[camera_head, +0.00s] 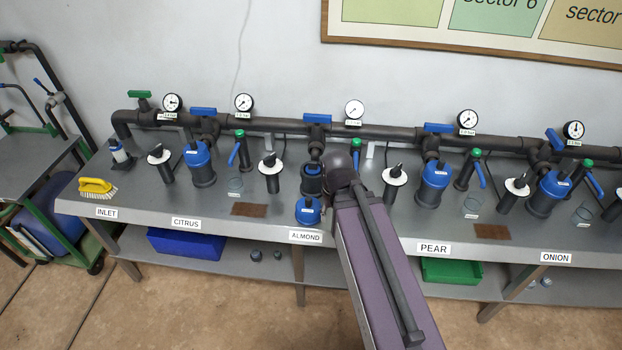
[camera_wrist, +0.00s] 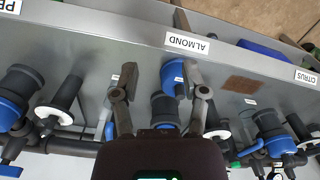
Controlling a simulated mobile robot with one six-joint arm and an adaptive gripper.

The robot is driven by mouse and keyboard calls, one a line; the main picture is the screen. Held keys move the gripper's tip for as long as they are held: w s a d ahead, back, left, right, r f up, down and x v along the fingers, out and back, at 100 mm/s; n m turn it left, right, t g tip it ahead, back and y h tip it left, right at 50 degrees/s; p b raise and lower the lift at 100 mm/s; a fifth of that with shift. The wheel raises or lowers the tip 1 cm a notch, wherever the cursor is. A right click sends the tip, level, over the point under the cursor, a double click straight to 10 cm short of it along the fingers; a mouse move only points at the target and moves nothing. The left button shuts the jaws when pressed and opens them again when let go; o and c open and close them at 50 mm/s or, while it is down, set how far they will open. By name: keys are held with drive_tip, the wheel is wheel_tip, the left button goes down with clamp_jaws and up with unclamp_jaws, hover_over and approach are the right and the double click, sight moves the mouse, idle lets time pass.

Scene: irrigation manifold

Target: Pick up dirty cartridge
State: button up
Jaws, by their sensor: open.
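The ALMOND filter housing (camera_head: 312,180) stands with its top off, dark with a blue band. It also shows in the wrist view (camera_wrist: 165,107), between and beyond my fingers. I cannot make out a dirty cartridge for certain; one inside the housing would be hard to tell from the dark body. A blue cap (camera_head: 308,212) lies on the bench in front of the housing; it also shows in the wrist view (camera_wrist: 173,74). My gripper (camera_wrist: 160,82) is open and empty, its two fingers apart over the ALMOND station. In the head view my arm hides the fingers.
A dark pipe (camera_head: 270,124) with gauges and blue valves runs along the wall behind. Capped housings stand at CITRUS (camera_head: 198,165), PEAR (camera_head: 434,185) and ONION (camera_head: 548,195). Black handles with white discs (camera_head: 268,175) stand close by. A brown mat (camera_head: 248,210) lies left of the cap.

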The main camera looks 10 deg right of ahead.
drive_tip(key=o, duration=0.4)
drive_tip(key=shift+w, duration=0.15)
drive_tip(key=shift+o, duration=0.2)
wheel_tip(320, 180, up, 7)
drive_tip(key=m+p, duration=0.4)
drive_tip(key=p, duration=0.3)
hover_over(313, 162)
drive_tip(key=shift+w+a+r, duration=0.1)
drive_tip(key=shift+w+a, duration=0.15)
drive_tip(key=shift+w, duration=0.1)
wheel_tip(313, 162, down, 9)
drive_tip(key=b, duration=0.8)
drive_tip(key=shift+r, duration=0.15)
drive_tip(key=shift+b, duration=0.35)
drive_tip(key=f+b, duration=0.5)
drive_tip(key=shift+s+d+f, duration=0.1)
drive_tip(key=shift+s+d, duration=0.1)
